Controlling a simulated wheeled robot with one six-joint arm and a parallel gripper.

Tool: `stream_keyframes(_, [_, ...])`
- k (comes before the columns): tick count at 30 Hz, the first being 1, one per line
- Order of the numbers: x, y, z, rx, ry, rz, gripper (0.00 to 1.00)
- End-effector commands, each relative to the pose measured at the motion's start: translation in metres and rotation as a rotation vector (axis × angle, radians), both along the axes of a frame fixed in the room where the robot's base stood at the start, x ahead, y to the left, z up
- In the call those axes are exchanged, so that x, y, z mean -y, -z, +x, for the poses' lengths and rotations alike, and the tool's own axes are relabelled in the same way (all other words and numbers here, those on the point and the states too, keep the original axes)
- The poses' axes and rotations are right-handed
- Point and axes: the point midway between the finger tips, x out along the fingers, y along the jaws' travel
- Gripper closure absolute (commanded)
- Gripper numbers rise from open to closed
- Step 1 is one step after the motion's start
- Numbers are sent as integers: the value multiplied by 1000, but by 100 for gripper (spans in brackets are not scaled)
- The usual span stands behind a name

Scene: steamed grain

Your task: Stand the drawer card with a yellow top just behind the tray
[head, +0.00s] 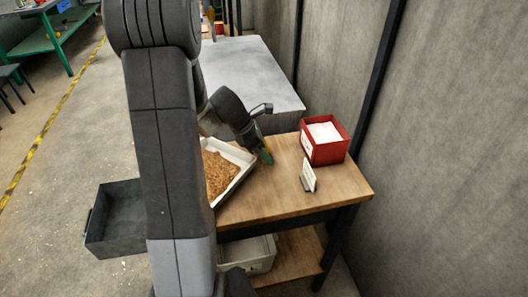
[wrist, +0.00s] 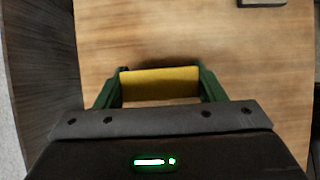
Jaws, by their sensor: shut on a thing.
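My gripper (head: 266,157) is over the wooden table, beside the right edge of the tray. In the wrist view its green fingers (wrist: 160,88) are shut on the yellow-topped drawer card (wrist: 160,82), of which only the yellow top edge shows. The card's lower part is hidden, so I cannot tell whether it touches the table. The white tray (head: 240,181) holds brown grain and stands on the table's left part. My arm hides its left side in the head view.
A red box (head: 325,151) with white contents is at the back right. The wooden table (head: 275,200) is bare between tray and card stand. A grey table (head: 250,70) lies behind.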

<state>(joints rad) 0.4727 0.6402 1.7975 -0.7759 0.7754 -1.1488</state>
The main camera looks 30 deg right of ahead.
Motion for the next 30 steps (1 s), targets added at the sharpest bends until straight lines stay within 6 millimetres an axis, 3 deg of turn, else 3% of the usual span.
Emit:
stream_keyframes(2, [0, 9, -1, -3, -1, 1, 60])
stream_keyframes(12, [0, 13, 0, 0, -1, 0, 60])
stream_keyframes(13, [0, 13, 0, 0, -1, 0, 35])
stream_keyframes(16, [0, 12, 0, 0, -1, 0, 15])
stream_keyframes(25, [0, 11, 0, 0, -1, 0, 15])
stream_keyframes(30, [-6, -4, 3, 4, -4, -2, 15])
